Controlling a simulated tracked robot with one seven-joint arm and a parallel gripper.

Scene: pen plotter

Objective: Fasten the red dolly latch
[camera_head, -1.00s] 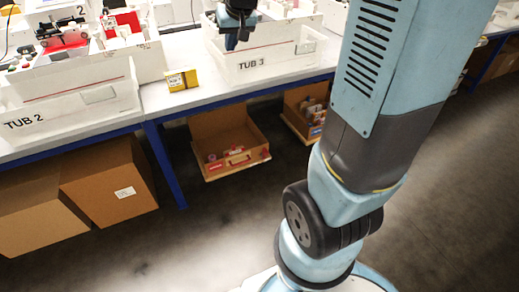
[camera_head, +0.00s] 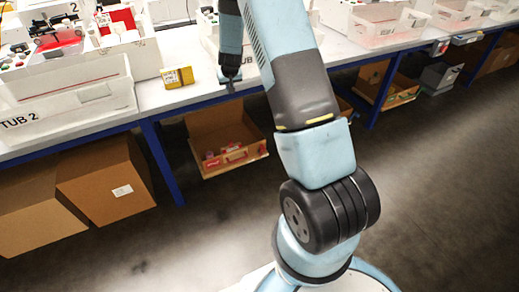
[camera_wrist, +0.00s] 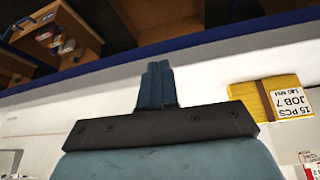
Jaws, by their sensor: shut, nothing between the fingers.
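I cannot pick out the red dolly latch for certain. Red parts (camera_head: 122,20) show on the white equipment at the upper left in the head view, with a small dark and red mechanism (camera_head: 58,40) behind TUB 2 (camera_head: 75,108); its details are too small to read. My gripper (camera_head: 230,82) is shut and empty, pointing down near the table's front edge, right of the yellow pack and apart from the red parts. In the wrist view my closed fingers (camera_wrist: 157,72) show against the white tabletop and blue edge. No latch shows in that view.
The yellow pack (camera_head: 178,77) lies on the white table (camera_head: 160,103); the wrist view also shows it, labelled JOB 7 (camera_wrist: 265,100). An open brown drawer (camera_head: 222,135) hangs below, and cardboard boxes (camera_head: 105,180) stand under the table. The floor in front is clear.

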